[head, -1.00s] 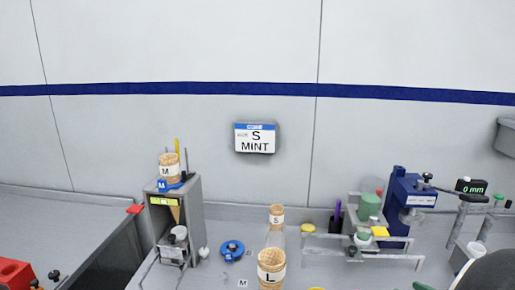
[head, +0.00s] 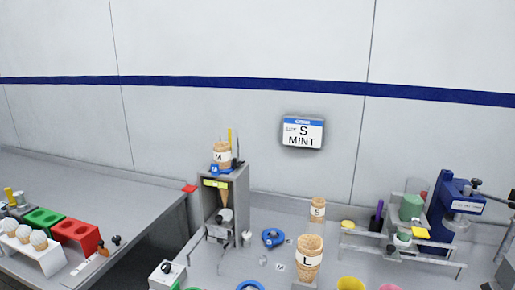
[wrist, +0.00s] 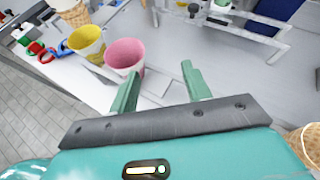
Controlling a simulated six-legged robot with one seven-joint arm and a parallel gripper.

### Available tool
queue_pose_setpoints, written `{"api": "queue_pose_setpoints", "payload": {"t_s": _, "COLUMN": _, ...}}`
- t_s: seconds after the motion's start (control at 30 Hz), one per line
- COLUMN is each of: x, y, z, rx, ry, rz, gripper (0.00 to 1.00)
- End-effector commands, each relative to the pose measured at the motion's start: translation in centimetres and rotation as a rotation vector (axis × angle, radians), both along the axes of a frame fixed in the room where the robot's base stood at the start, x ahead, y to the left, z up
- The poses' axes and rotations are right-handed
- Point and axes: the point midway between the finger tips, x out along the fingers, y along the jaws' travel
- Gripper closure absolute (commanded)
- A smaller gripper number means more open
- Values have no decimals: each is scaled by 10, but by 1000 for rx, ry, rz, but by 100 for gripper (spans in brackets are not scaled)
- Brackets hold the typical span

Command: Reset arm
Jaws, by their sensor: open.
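My gripper (wrist: 158,90) shows in the wrist view with its two green fingers apart and nothing between them. It is over the grey worktop, in front of a pink cup (wrist: 124,55) and a yellow cup (wrist: 87,42). My gripper does not show in the head view. The S cone (head: 317,209), the L cone (head: 308,257) and the M cone (head: 222,156) stand upright in the head view. The wall sign (head: 303,132) reads S MINT.
A grey dispenser stand (head: 225,205) holds the M cone on top. A blue press (head: 452,205) stands at the right behind a metal rail. At the left, a white rack (head: 38,262) holds several white-topped items next to a red block (head: 76,233).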

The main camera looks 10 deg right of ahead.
Motion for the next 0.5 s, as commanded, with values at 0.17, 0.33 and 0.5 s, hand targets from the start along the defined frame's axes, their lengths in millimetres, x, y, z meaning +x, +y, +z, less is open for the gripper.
{"api": "queue_pose_setpoints", "payload": {"t_s": 0.17, "x": 20, "y": 41, "z": 6, "rx": -120, "ry": 49, "rz": 192, "gripper": 52}}
{"api": "queue_pose_setpoints", "payload": {"t_s": 0.33, "x": 36, "y": 93, "z": 12, "rx": -286, "ry": 102, "rz": 439, "gripper": 52}}
{"api": "queue_pose_setpoints", "payload": {"t_s": 0.5, "x": 43, "y": 169, "z": 19, "rx": -583, "ry": 153, "rz": 835, "gripper": 52}}
